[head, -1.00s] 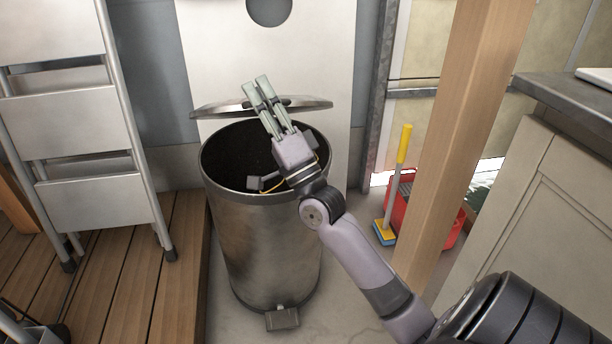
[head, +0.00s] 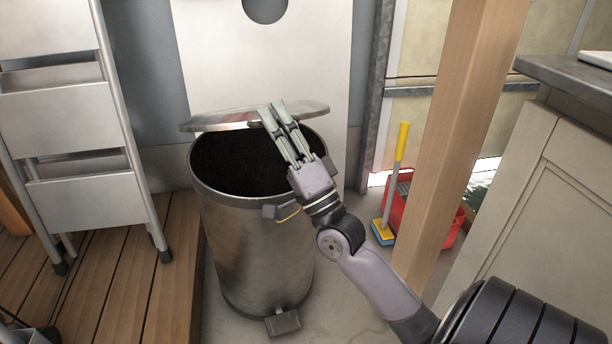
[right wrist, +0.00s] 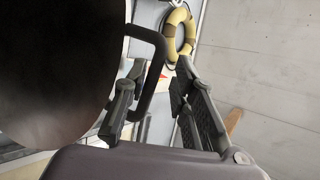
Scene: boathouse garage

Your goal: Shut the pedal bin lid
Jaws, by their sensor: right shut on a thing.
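The steel pedal bin (head: 255,245) stands on the floor with its dark mouth open upward. Its round metal lid (head: 215,121) is raised and tilted above the back of the rim, clear of the front. My right gripper (head: 278,108) reaches over the mouth from the front right and is shut on the lid's black handle. In the right wrist view, the handle (right wrist: 161,68) passes between the fingers (right wrist: 160,105), with the lid's dark surface (right wrist: 55,60) at the left. The pedal (head: 284,323) is at the bin's front foot. My left gripper is out of view.
A metal step stool (head: 70,150) stands left on wooden decking (head: 130,270). A wooden post (head: 460,130), red bucket (head: 450,235) and yellow-handled brush (head: 401,150) are at right, beside a cabinet (head: 550,220). A life ring (right wrist: 180,35) shows in the right wrist view.

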